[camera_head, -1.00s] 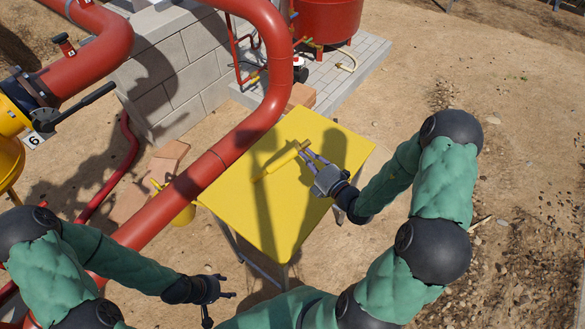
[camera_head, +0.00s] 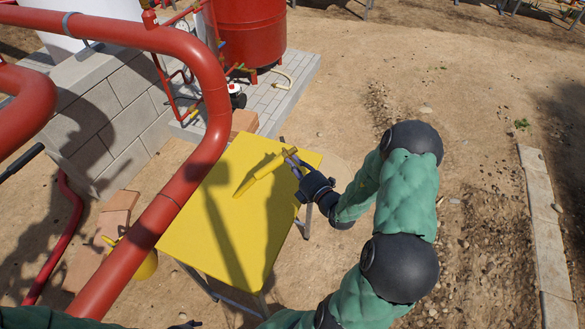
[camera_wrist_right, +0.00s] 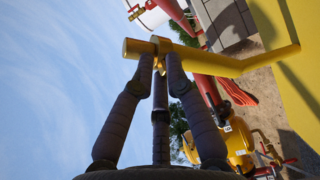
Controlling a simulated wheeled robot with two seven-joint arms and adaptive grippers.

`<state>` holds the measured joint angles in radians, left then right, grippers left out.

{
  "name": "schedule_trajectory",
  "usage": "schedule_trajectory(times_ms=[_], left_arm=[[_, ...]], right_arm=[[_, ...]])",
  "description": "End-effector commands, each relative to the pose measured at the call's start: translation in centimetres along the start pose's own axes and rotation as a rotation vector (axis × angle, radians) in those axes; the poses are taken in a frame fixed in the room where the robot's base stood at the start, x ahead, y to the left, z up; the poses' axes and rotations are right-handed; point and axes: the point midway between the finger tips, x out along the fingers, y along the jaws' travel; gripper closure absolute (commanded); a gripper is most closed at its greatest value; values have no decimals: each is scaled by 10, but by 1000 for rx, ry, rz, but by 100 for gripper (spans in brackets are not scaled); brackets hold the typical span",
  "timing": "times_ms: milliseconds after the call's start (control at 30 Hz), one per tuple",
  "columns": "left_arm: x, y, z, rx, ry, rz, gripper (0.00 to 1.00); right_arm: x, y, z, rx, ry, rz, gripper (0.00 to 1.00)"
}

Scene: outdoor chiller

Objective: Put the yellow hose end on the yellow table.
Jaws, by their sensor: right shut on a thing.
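The yellow hose end (camera_head: 260,174), a tube with a short crosspiece, is in my right gripper (camera_head: 292,158) at the far right part of the yellow table (camera_head: 206,235). In the right wrist view the fingers (camera_wrist_right: 160,62) are shut on it just below the crosspiece. The hose end (camera_wrist_right: 215,65) runs off to the right there, its bent tip in front of or against the table (camera_wrist_right: 288,75); I cannot tell whether they touch. Of my left gripper (camera_head: 185,325), only a dark bit shows at the bottom edge of the head view.
A block wall (camera_head: 115,110) and a red tank (camera_head: 250,35) stand behind. Open ground lies to the right.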

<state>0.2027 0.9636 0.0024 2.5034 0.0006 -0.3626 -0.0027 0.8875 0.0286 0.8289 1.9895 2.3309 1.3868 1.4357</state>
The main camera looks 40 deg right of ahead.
Motion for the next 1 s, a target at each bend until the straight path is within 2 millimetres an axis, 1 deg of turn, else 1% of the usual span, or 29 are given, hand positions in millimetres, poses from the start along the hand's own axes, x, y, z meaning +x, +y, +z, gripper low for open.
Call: schedule_trajectory(times_ms=[33, 267, 300, 400, 500, 600, 767, 867, 1000], left_arm=[[6, -2, 0, 0, 0, 0, 44], [18, -6, -1, 0, 0, 0, 44], [21, -7, -1, 0, 0, 0, 44], [27, -10, -1, 0, 0, 0, 44], [31, -11, -1, 0, 0, 0, 44], [33, -12, -1, 0, 0, 0, 44], [34, -12, -1, 0, 0, 0, 44], [38, -14, -1, 0, 0, 0, 44], [48, -17, -2, 0, 0, 0, 44]], right_arm=[[8, -8, 9, -2, -1, 2, 100], [40, -29, 46, -1, 0, 2, 100], [43, -38, 49, 0, 1, 0, 100], [52, -54, 60, 0, 0, 1, 100], [59, -66, 68, 0, -1, 2, 100], [64, -72, 73, 0, 0, 1, 100], [67, -78, 77, 0, 0, 1, 100], [72, -87, 82, 0, 0, 1, 100], [71, -109, 80, 1, 1, 1, 100]])
